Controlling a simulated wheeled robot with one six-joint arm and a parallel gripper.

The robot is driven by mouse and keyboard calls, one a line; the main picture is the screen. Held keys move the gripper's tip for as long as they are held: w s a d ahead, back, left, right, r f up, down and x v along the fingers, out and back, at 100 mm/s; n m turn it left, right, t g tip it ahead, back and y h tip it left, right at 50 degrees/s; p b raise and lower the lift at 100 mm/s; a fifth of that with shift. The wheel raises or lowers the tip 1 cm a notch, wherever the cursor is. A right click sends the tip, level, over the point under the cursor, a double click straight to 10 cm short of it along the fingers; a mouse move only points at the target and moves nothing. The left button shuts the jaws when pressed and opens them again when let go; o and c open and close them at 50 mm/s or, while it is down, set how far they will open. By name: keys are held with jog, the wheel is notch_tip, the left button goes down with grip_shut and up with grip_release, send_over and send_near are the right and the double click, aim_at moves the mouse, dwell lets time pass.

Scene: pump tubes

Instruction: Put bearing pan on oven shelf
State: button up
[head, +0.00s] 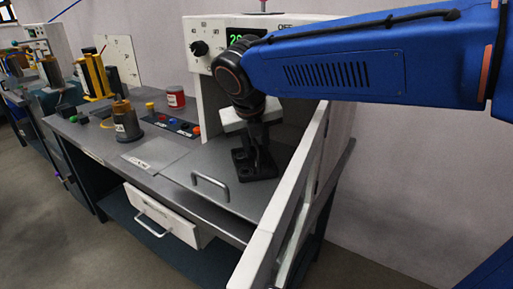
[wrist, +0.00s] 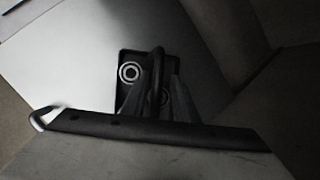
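The bearing pan (head: 242,166) is a small black tray on the grey pull-out shelf (head: 215,160) at the oven mouth. The wrist view shows the pan (wrist: 129,73) with pale bearing rings and an upright arched black handle (wrist: 157,65). My gripper (head: 257,148) reaches straight down over the pan. In the wrist view, the fingers of my gripper (wrist: 160,95) stand on either side of the handle. I cannot tell whether they press on it. The pan's near part is hidden behind the fingers and the black bar of my wrist.
The white oven (head: 200,70) has a knob and green display. Its white door (head: 290,190) stands open on the right, close to my arm. The shelf's metal handle (head: 210,188) sticks up at the front.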

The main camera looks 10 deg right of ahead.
aim_at(253, 140)
jog(key=v, duration=0.7)
jog(key=shift+s+r, duration=0.15)
jog(key=shift+r, duration=0.1)
jog(key=shift+a, duration=0.15)
